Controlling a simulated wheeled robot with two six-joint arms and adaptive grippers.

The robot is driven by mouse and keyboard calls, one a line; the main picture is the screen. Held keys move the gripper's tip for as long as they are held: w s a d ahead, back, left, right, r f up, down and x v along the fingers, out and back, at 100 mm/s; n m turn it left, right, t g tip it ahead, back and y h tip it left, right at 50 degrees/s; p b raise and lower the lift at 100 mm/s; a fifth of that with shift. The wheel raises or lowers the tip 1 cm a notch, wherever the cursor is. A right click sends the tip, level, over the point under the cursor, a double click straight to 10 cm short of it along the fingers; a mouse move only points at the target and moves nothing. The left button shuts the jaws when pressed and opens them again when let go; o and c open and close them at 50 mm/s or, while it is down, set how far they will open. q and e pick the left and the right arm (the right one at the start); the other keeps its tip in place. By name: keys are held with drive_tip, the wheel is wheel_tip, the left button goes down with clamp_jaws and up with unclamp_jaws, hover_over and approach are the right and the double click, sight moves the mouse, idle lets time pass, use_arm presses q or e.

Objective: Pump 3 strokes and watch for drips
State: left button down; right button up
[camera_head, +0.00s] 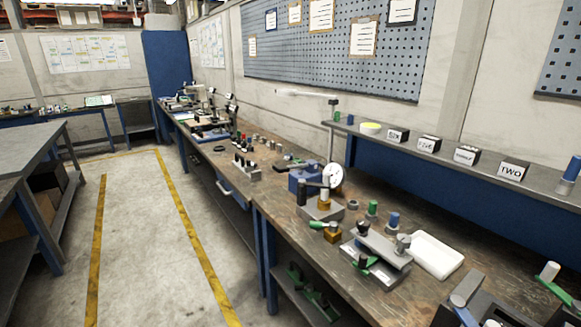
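A metal block unit with a dark upright cylinder and a brass fitting (321,208) stands on the workbench, right of centre. A round white dial gauge (333,177) is just behind it; its reading is too small to tell. A brass valve (332,234) with a green lever sits in front of the block. Nearer, a grey metal fixture (378,254) has a long flat bar on top and a green lever at its front. Which of these is the pump I cannot tell. A white shallow tray (437,255) lies right of the fixture; no drips are visible. Neither gripper is in view.
A blue block (303,178) stands behind the metal unit. Green-capped (373,208) and blue-capped (394,220) parts stand near the tray. A shelf with labelled boxes (513,171) runs along the wall. Dark fixtures (495,308) fill the bottom right. The floor aisle (140,240) is clear.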

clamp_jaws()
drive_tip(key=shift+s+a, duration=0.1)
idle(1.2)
